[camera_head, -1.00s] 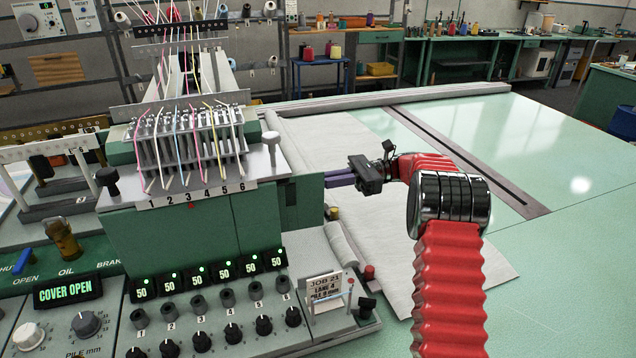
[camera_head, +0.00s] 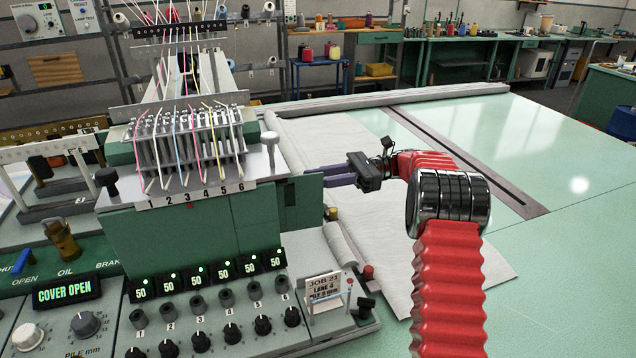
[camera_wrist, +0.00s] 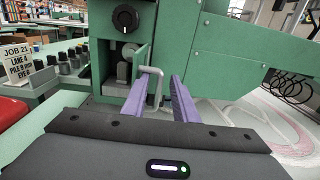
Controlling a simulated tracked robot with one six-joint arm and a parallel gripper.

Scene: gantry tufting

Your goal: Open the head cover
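The head cover (camera_head: 310,188) is a small green door on the right side of the tufting head. In the head view it stands out to the right of the housing. In the wrist view the cover (camera_wrist: 141,64) is seen nearly edge-on, swung out, with grey parts showing in the opening beside it. Its bent grey handle (camera_wrist: 153,72) lies between my purple fingers, closer to the left one. My gripper (camera_wrist: 158,82) is open, its fingers apart on either side of the handle. In the head view my gripper (camera_head: 322,174) is just right of the cover.
A display (camera_head: 68,291) reads "COVER OPEN". The control panel with several knobs (camera_head: 230,333) and a job card stand (camera_head: 325,292) are below my gripper. A white roll (camera_head: 343,246) lies beside the panel. The green table (camera_head: 560,215) at right is clear.

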